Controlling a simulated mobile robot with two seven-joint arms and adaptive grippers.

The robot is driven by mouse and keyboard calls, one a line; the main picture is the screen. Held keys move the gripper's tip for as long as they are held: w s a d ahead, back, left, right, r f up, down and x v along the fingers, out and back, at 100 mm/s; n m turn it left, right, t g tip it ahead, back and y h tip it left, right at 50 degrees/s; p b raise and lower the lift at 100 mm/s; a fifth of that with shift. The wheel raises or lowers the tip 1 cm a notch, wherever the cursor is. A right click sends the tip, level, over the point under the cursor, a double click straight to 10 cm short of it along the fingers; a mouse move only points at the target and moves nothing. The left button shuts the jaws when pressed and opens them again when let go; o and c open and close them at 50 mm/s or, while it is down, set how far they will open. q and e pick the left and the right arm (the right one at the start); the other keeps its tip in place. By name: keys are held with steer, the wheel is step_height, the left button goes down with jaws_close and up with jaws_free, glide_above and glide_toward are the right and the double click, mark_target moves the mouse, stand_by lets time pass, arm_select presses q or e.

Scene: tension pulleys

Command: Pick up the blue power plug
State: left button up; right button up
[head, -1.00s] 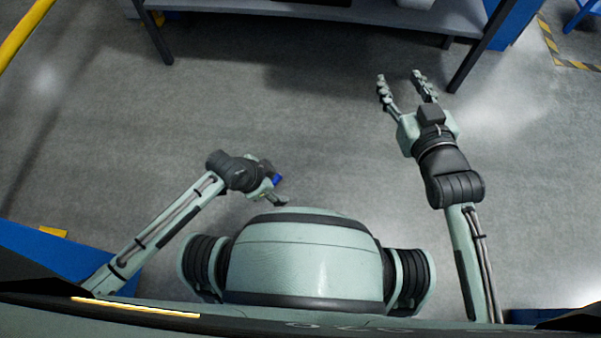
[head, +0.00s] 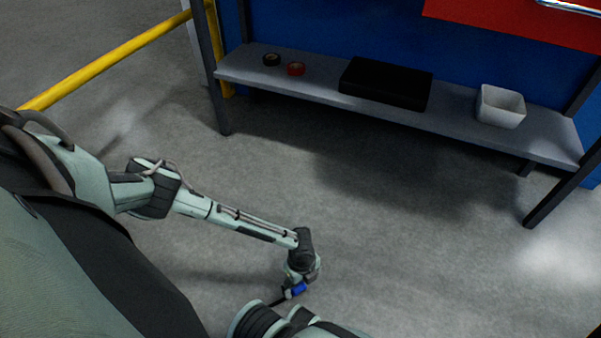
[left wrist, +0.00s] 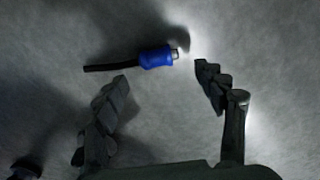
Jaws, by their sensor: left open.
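The blue power plug (left wrist: 157,57) shows in the left wrist view, with a pale metal tip at its right end and a black cable at its left. It also shows in the head view (head: 298,288), low in the picture beside my left gripper (head: 292,283). In the left wrist view my left gripper (left wrist: 161,74) is open and empty. Its two dark fingers point toward the plug, which shows just past the fingertips, against the grey floor. I cannot tell the exact gap between them. My right gripper is not in view.
A grey shelf (head: 310,87) stands at the back, with a black tape roll (head: 271,59), a red tape roll (head: 296,69), a black case (head: 386,83) and a white bin (head: 501,106). A yellow rail (head: 110,57) runs at upper left. The grey floor (head: 400,230) is clear.

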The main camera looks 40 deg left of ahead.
mark_target(302, 290)
arm_select(q)
step_height(302, 290, down, 4)
steer(key=shift+r+b, duration=0.1)
steer(key=shift+b, duration=0.55)
steer(key=c, duration=1.2)
steer(key=shift+r, duration=0.15)
steer(key=shift+c, duration=0.2)
